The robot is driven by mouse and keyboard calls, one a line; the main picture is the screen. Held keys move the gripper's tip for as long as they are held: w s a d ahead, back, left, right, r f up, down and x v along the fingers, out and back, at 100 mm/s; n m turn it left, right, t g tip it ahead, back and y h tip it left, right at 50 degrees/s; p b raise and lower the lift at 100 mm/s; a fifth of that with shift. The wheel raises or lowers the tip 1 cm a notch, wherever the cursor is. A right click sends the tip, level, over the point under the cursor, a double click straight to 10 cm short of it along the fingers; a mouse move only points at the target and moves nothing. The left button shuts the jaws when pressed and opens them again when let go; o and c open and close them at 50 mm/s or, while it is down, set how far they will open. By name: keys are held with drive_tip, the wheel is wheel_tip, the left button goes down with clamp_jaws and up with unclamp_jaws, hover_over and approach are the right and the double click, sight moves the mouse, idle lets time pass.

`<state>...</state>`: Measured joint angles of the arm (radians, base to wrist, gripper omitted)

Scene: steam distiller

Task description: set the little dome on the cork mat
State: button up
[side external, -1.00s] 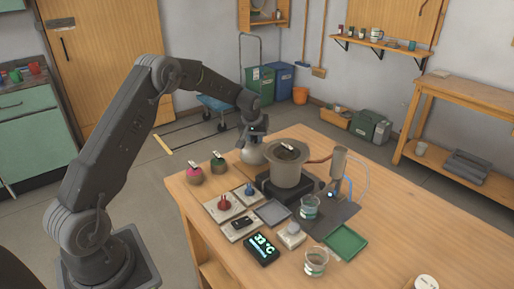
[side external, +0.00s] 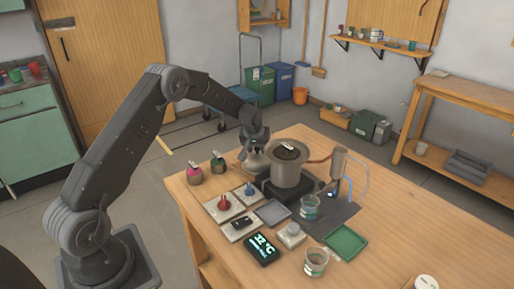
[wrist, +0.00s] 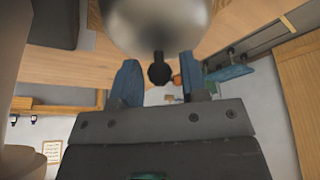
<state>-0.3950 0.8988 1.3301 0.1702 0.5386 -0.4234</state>
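The little dome (side external: 254,162), a grey metal dome, stands at the table's back left edge, left of the pot. It fills the top of the wrist view (wrist: 155,18), with its dark knob (wrist: 158,75) pointing toward my gripper. My gripper (side external: 256,146) is right above the dome; in the wrist view its two blue fingers (wrist: 159,64) are apart on either side of the knob, with visible gaps. I cannot make out a cork mat; the surface under the dome is mostly hidden.
The grey pot (side external: 286,172) stands on a black heater (side external: 275,191) close to the dome's right. Two small jars (side external: 195,175) stand to its left. Switch plates, a lit display (side external: 262,249), a green tray (side external: 345,243) and beakers lie toward the front. The table's right side is largely clear.

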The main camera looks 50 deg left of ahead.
drive_tip(key=shift+o, duration=0.8)
drive_tip(key=shift+r, duration=0.1)
drive_tip(key=shift+r, duration=0.2)
drive_tip(key=v, duration=1.2)
drive_tip(key=s+d+r+m+t+h, duration=0.1)
drive_tip(key=s+d+r+m, duration=0.3)
drive_tip(key=s+d+r, duration=0.9)
drive_tip(key=s+d+m, duration=0.1)
drive_tip(key=s+d, duration=0.2)
drive_tip(key=s, duration=0.3)
drive_tip(key=s+d+f+m+h, duration=0.1)
drive_tip(key=s+d, duration=0.2)
drive_tip(key=s, duration=0.4)
drive_tip(key=s+d+m+t, duration=0.1)
drive_tip(key=s+d, duration=0.2)
drive_tip(key=s, duration=0.3)
drive_tip(key=shift+s+f+m+h, duration=0.2)
drive_tip(key=shift+m+h, duration=0.1)
drive_tip(key=shift+m, duration=0.1)
